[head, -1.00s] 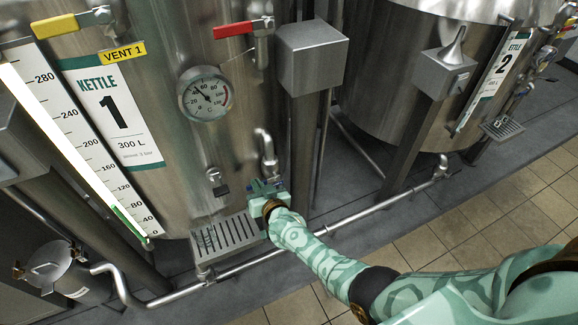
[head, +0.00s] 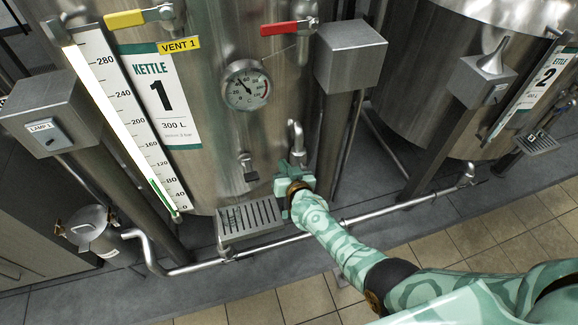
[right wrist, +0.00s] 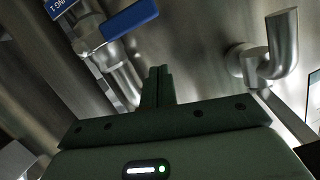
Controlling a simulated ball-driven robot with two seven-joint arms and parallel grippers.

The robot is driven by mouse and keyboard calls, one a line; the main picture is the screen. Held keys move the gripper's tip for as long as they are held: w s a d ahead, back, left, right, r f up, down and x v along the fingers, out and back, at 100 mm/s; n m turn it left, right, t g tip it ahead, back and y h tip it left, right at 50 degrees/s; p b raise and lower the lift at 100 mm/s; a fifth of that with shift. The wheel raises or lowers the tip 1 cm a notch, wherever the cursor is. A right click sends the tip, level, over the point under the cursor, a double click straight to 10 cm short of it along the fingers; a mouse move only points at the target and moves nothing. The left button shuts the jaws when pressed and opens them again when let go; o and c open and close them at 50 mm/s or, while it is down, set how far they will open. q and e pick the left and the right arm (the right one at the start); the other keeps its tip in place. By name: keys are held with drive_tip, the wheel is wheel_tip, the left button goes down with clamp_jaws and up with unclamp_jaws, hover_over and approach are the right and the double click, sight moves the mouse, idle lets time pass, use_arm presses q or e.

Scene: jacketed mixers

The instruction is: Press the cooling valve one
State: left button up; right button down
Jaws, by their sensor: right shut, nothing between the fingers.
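The cooling valve one shows in the right wrist view as a blue lever handle (right wrist: 131,20) on a metal valve body, at the upper left. In the head view my right gripper (head: 296,168) is at the lower right front of kettle 1 (head: 215,150), and I cannot make out the blue handle there. My left gripper is not in view.
A slotted drip tray (head: 250,218) lies left below. A red-handled valve (head: 288,28), gauge (head: 246,85) and grey box (head: 350,55) are above.

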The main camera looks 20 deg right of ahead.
drive_tip(key=a+p+v, duration=0.1)
drive_tip(key=p+v, duration=0.2)
drive_tip(key=v, duration=0.6)
drive_tip(key=shift+s+d+p, duration=0.3)
drive_tip(key=shift+s+p, duration=0.05)
drive_tip(key=shift+s, duration=0.1)
drive_tip(key=s+d+f+n+g, duration=0.3)
drive_tip(key=s+f+g, duration=0.5)
drive_tip(key=s+f, duration=1.1)
drive_tip(key=s+d+f+g, duration=0.2)
drive_tip(key=s, duration=0.8)
drive_tip(key=s+d+f+n+g+h, duration=0.1)
drive_tip(key=s+d+f+g, duration=0.1)
drive_tip(key=s, duration=0.8)
drive_tip(key=s+d+f+n+g, duration=0.1)
drive_tip(key=s+d+f+g, duration=0.1)
drive_tip(key=s, duration=0.8)
drive_tip(key=shift+d+f+g, duration=0.3)
drive_tip(key=shift+d+f, duration=0.3)
drive_tip(key=shift+d, duration=0.45)
